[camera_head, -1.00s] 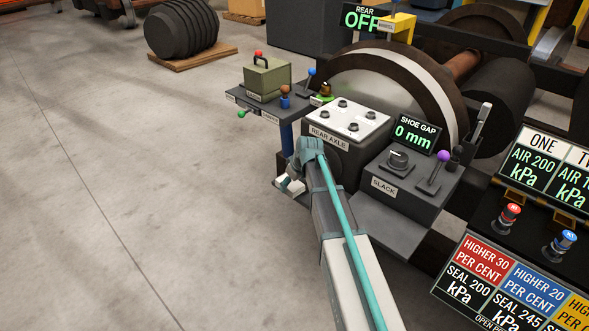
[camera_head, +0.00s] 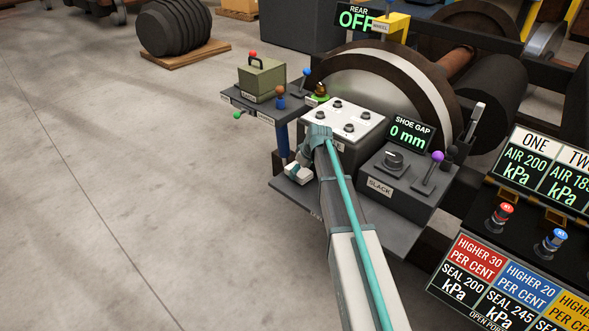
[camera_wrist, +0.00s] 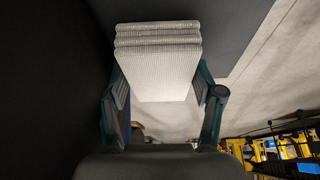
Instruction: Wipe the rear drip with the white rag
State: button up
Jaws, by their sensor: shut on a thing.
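The white rag (camera_wrist: 158,72), a folded, ribbed pad, fills the space between the two teal fingers of my gripper (camera_wrist: 160,94) in the wrist view. The fingers are shut on its sides. In the head view my arm covers part of the rear axle box (camera_head: 365,123). The end of my arm hangs low at the left side of that box, with a small pale part (camera_head: 298,172) showing there; I cannot tell whether this is rag or gripper. I cannot make out the rear drip in either view.
A shelf with a green box (camera_head: 262,76) and small levers stands left of the axle box. The slack box (camera_head: 395,180) and shoe gap display (camera_head: 412,134) stand to its right. A panel with gauges (camera_head: 535,170) is at far right.

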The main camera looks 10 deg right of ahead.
jog(key=shift+r+p, duration=1.95)
jog(key=shift+r, duration=1.6)
jog(key=shift+a, duration=0.1)
